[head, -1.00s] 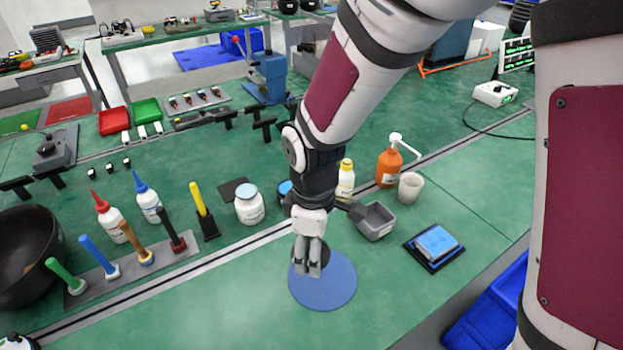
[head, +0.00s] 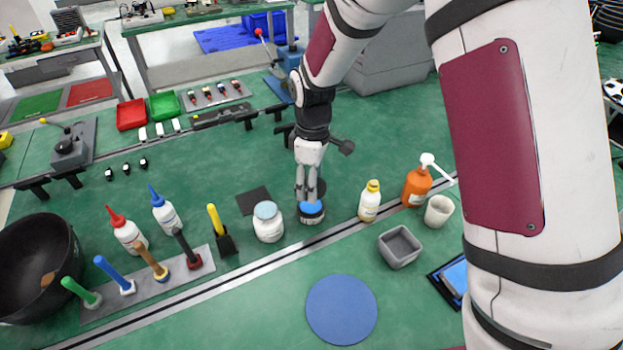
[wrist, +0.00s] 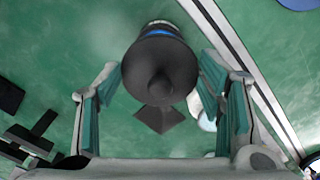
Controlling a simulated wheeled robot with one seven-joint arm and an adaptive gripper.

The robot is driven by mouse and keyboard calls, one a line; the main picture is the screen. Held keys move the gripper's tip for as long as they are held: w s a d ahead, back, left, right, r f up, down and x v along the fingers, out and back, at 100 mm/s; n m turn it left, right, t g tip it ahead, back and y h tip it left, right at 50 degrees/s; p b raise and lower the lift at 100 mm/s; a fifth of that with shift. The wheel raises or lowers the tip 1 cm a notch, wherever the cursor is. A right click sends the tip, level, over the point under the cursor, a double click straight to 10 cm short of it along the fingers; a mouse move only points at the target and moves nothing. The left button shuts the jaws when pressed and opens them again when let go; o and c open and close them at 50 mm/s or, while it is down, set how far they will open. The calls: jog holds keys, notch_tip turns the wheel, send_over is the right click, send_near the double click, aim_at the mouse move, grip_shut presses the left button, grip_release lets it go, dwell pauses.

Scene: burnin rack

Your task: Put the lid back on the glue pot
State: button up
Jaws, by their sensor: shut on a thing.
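The glue pot (head: 311,216), a short dark pot with a blue top, stands on the green bench beside a white jar. My gripper (head: 308,194) is directly over it, pointing down. It is shut on the black lid (head: 319,187), partly hidden by the fingers in the head view. In the wrist view the black lid (wrist: 160,65), with a knob, sits between the fingers, and a blue band of the pot (wrist: 158,30) shows past its edge. The lid appears slightly above the pot; I cannot tell the exact gap.
The white jar (head: 268,226) stands close left of the pot. A yellow-capped bottle (head: 369,203), orange pump bottle (head: 416,188), white cup (head: 438,211) and grey bin (head: 399,247) are to the right. The round blue mat (head: 341,310) in front is bare.

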aim_at(312, 206)
jog(key=shift+f+b, duration=0.95)
jog(key=shift+f, duration=1.6)
jog(key=shift+f, duration=0.15)
dwell(0.4)
jog(key=o, duration=1.4)
jog(key=shift+c, duration=0.2)
jog(key=shift+r+p, duration=1.4)
jog(key=shift+r, duration=2.1)
grip_shut()
